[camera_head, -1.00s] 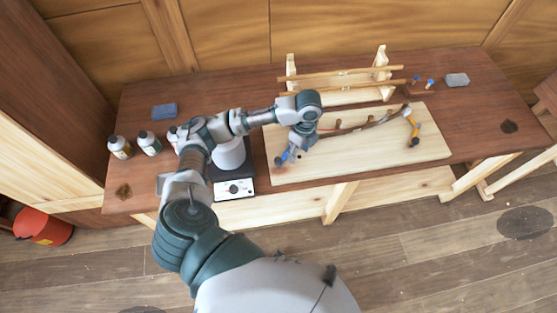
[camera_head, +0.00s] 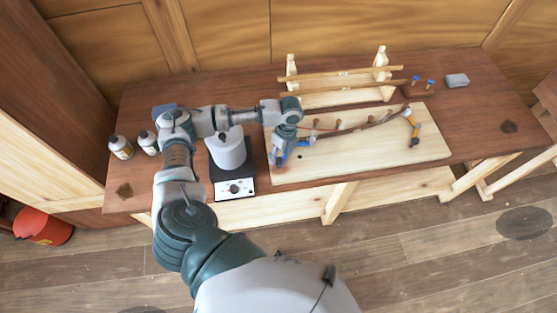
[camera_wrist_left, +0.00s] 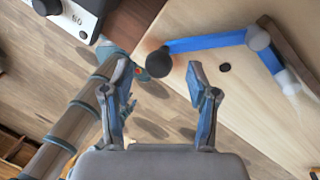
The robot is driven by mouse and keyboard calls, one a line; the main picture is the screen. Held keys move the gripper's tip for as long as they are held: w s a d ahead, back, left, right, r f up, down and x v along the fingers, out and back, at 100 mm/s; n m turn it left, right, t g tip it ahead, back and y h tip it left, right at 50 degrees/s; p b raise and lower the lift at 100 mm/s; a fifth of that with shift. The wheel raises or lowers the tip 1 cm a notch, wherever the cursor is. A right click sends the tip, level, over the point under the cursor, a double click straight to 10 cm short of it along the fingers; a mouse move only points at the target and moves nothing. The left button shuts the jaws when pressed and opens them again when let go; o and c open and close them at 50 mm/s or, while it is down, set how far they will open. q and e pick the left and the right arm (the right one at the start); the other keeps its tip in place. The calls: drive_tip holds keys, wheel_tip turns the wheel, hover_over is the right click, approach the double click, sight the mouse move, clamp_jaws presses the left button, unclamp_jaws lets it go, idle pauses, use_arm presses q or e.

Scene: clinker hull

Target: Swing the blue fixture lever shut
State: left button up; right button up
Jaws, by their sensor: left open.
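The blue fixture lever (camera_wrist_left: 205,42) runs across the pale board in the left wrist view, from a grey round joint to a dark ball knob (camera_wrist_left: 158,63). A second blue bar (camera_wrist_left: 268,60) slants from that joint. My left gripper (camera_wrist_left: 158,68) is open, its fingers on either side of the knob in this view; I cannot tell if they touch it. In the head view my left gripper (camera_head: 280,160) is over the board's left end and partly hides the blue fixture (camera_head: 303,143). My right gripper is not in view.
A white pot (camera_head: 228,152) on a control unit (camera_head: 234,188) stands left. A wooden rack (camera_head: 340,84) stands behind. Bottles (camera_head: 121,147) are far left.

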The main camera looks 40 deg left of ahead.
sight(279, 158)
use_arm(q)
drive_tip(key=shift+s+f, duration=0.2)
drive_tip(key=shift+f, duration=0.8)
drive_tip(key=shift+s+f, duration=0.15)
drive_tip(key=shift+f, duration=0.8)
clamp_jaws()
